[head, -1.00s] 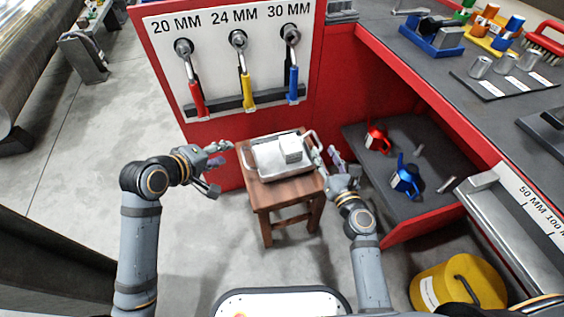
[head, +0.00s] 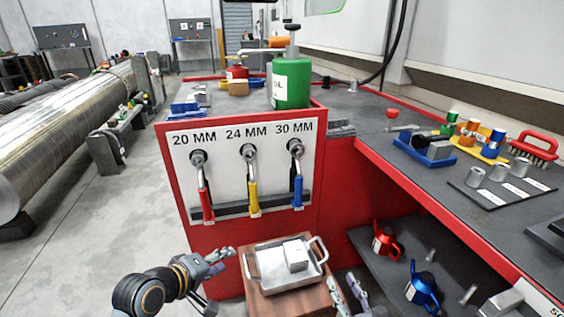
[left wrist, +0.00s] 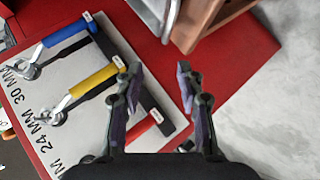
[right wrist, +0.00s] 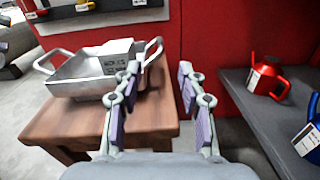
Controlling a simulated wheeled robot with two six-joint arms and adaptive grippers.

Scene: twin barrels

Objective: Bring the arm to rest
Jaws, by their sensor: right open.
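My left gripper (head: 212,277) is to the left of the wooden stool in the head view. In the left wrist view its fingers (left wrist: 158,82) are apart with nothing between them, in front of the red cabinet. My right gripper (head: 350,297) is at the stool's right side, partly cut off by the bottom edge of the head view. In the right wrist view its fingers (right wrist: 160,78) are apart and empty, close to the tray's right handle. The metal tray (head: 268,281) sits on the stool (right wrist: 60,128) and holds a pale labelled block (head: 296,254).
A panel with red, yellow (head: 253,195) and blue-handled wrenches stands behind the stool. A red can (head: 385,241) and a blue can (head: 422,289) sit on the low shelf at right. The grey workbench (head: 400,172) holds several parts.

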